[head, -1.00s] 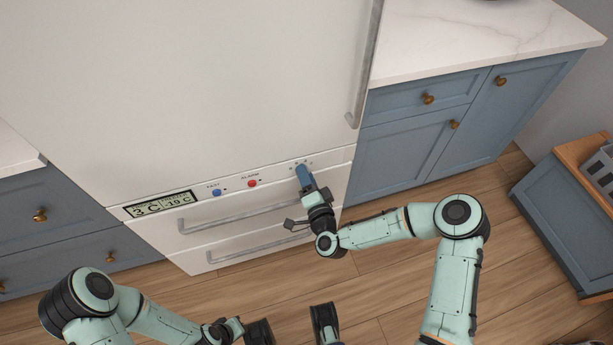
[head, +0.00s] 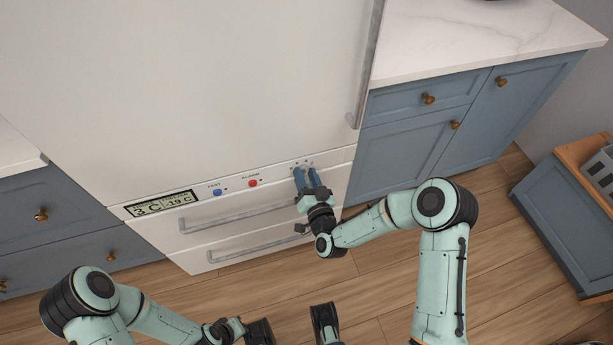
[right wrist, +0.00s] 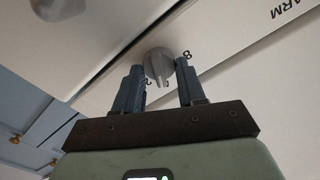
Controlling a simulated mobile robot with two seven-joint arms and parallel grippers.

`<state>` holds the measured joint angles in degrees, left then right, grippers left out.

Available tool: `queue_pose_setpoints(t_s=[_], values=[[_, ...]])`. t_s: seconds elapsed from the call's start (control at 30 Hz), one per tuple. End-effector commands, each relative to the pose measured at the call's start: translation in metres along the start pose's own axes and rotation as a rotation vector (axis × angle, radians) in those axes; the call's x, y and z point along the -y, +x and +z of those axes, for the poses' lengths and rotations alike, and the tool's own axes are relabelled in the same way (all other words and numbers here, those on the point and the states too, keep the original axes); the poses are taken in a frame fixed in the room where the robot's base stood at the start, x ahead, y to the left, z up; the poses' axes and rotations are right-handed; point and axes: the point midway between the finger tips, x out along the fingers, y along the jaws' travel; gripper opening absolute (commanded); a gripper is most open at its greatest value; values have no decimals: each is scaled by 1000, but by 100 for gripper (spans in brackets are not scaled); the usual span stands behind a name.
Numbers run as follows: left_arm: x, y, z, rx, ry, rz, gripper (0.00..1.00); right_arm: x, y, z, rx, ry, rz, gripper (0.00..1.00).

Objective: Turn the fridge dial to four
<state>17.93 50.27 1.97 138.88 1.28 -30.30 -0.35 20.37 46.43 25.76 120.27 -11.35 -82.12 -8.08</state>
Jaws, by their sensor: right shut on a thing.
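The fridge dial (right wrist: 158,66) is a grey knob on the white control strip, seen in the right wrist view. A few numerals show around it, among them an 8 on its right; I cannot tell which one it points at. My right gripper (head: 305,173) is at the dial, its two blue fingers side by side, and it mostly hides the dial in the head view. In the right wrist view the fingertips (right wrist: 158,75) are on either side of the dial, shut on it. My left gripper (head: 291,329) is open and empty, low in the head view, away from the fridge.
The strip also carries a display (head: 161,204) reading 3 C and -19 C, a blue button (head: 217,192) and a red alarm button (head: 253,183). Below is a drawer with a long handle (head: 240,216). Blue cupboards (head: 410,140) stand right. The wooden floor is clear in front.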

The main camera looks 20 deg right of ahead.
Motion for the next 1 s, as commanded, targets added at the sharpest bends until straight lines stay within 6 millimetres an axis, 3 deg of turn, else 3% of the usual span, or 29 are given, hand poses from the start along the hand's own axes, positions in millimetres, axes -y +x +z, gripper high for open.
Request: queue_pose_setpoints(t_s=[0.73,0.77,0.8,0.83,1.0], values=[[1,2,-4,-11,-1,-1,0,1,-1,1,3,-95,0,9],[1,2,-4,-11,-1,-1,0,1,-1,1,4,-95,0,46],[1,2,-4,-10,-1,-1,0,1,-1,1,3,-95,0,59],[1,2,-4,-10,-1,-1,0,1,-1,1,3,-95,0,64],[1,2,-4,-10,-1,-1,0,0,0,1,2,-95,0,64]])
